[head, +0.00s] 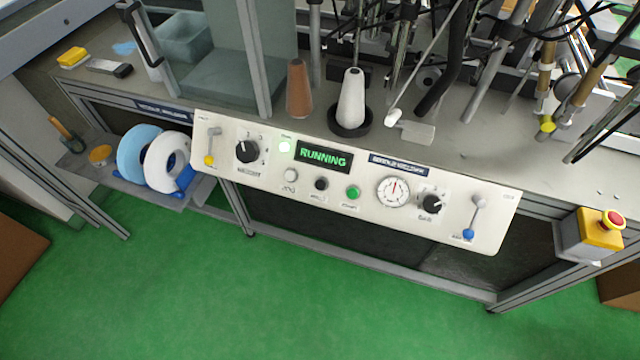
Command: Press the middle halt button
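A cream control panel (370,222) runs along the front edge of the machine bench in the head view. Below its display is a row of three round buttons: a whitish one (291,175) at left, a black one (321,184) in the middle and a green one (353,192) at right. Small labels under them are too blurred to read with certainty. The display (323,157) reads RUNNING in green, and a lit white-green lamp (284,147) is at its left. My gripper is not in view.
The panel also carries a black knob (247,151), a dial gauge (393,191), another knob (432,204) and levers. A red emergency button (612,220) on a yellow box is at right. Cones (299,90) stand behind the panel. Green floor (250,310) in front is clear.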

